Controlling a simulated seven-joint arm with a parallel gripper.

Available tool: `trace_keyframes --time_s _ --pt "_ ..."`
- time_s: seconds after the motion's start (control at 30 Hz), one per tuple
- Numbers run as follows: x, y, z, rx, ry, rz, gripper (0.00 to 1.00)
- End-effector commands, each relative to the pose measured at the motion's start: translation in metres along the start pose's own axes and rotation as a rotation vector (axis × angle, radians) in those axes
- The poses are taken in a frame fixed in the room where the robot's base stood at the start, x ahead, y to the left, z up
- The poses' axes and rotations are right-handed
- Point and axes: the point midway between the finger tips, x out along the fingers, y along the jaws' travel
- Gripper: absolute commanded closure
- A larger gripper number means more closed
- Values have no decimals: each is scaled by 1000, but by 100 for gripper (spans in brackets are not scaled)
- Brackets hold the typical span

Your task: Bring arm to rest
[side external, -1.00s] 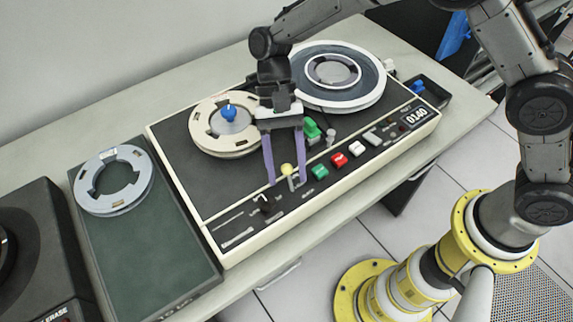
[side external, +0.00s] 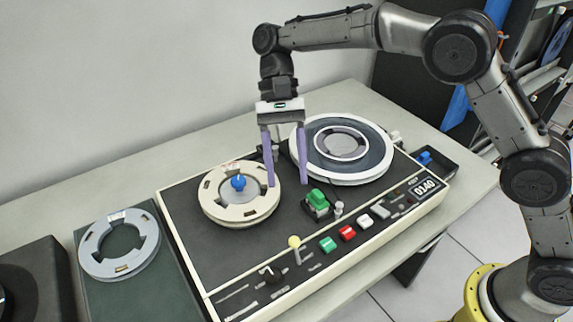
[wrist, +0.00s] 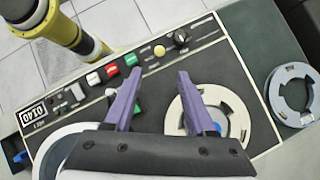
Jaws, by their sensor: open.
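My gripper (side external: 286,184) is open and empty, with its two purple fingers pointing down above the tape deck (side external: 243,262). In the side view the fingers show between the cream reel (side external: 222,209) with a blue hub knob (side external: 238,183) and the large white-rimmed reel (side external: 343,176). In the wrist view the open fingers (wrist: 152,98) show over the deck (wrist: 185,65), with the cream reel (wrist: 238,118) to their right. My gripper covers part of the large reel (wrist: 45,160) there.
A grey empty reel (side external: 100,264) lies on a dark green panel (side external: 150,290) at left. The deck front has a yellow-knobbed lever (side external: 295,243), coloured buttons (side external: 347,233), a green block (side external: 317,200) and a counter reading 0140 (side external: 427,190). A small dark tray (side external: 440,163) sits at the right.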

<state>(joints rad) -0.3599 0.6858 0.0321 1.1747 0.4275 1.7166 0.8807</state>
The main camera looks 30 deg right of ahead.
Motion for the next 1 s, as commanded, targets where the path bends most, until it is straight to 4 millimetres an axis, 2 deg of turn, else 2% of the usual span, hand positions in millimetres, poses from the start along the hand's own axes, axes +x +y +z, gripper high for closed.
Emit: trace_keyframes --time_s 0.43,0.57,0.67,0.8,1.0 --pt "-7 2 -2 5 1 -6 44" --pt "-36 12 9 -2 42 -65 44" --pt "-65 36 28 0 83 -119 44" --pt "-93 83 57 15 164 -191 44" --pt "-106 150 88 -7 317 -281 44"
